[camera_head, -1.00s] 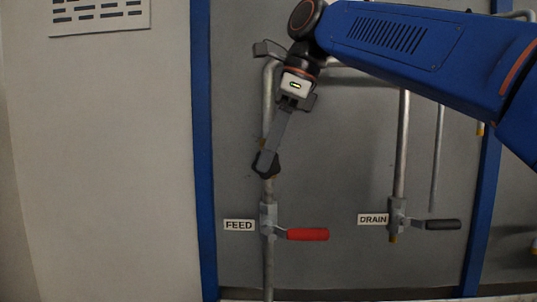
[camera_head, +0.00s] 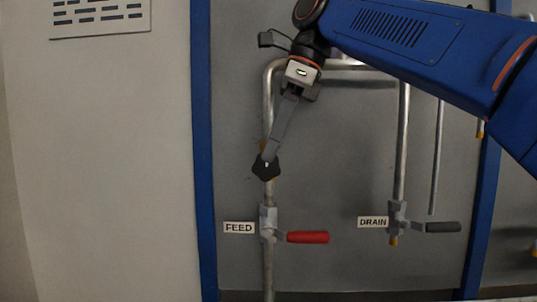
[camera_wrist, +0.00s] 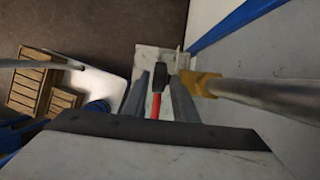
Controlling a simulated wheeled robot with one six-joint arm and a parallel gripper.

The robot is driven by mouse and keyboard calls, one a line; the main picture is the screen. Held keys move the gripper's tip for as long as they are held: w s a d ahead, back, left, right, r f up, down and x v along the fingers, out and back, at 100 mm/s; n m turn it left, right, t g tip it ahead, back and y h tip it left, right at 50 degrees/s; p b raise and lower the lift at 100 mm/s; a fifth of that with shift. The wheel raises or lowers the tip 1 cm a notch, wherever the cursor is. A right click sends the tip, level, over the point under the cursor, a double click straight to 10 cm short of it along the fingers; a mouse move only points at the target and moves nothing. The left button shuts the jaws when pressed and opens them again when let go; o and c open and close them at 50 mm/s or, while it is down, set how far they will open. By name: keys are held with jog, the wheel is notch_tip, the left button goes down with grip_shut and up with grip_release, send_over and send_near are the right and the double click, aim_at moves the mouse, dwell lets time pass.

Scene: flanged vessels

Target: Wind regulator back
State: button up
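The dark regulator knob (camera_head: 266,167) sits on the feed pipe (camera_head: 269,112), above the FEED valve. My gripper (camera_head: 270,158) reaches down to it from the upper right in the head view, with the fingertips at the knob. In the wrist view, my gripper (camera_wrist: 160,88) has its fingers apart, one on each side of the dark knob (camera_wrist: 160,77), with gaps visible at both sides. Brass fittings (camera_wrist: 207,85) join the knob area to the pipe (camera_wrist: 265,93). Whether the fingertips touch the knob cannot be told.
The FEED valve's red handle (camera_head: 307,237) is below the knob, pointing right. The DRAIN valve's dark handle (camera_head: 443,227) is farther right. Blue posts (camera_head: 203,150) edge the grey panel (camera_head: 335,150). A wooden slatted object (camera_wrist: 45,88) lies below, at left in the wrist view.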

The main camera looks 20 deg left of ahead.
jog(key=w+d, duration=0.2)
jog(key=d, duration=0.9)
jog(key=shift+w+d+r, duration=0.15)
jog(key=shift+w+d, duration=0.25)
jog(key=g+y, duration=0.3)
jog(key=y, duration=1)
send_near(277, 164)
jog(key=shift+y, duration=0.3)
jog(key=shift+w+f+x, duration=0.15)
jog(key=shift+x, duration=1.5)
jog(key=shift+w+f+x, duration=0.1)
jog(key=shift+w+x, duration=0.1)
jog(key=shift+x, duration=1.5)
jog(key=shift+w+f+x, duration=0.15)
jog(key=shift+x, duration=1.5)
jog(key=shift+a, duration=0.15)
grip_shut()
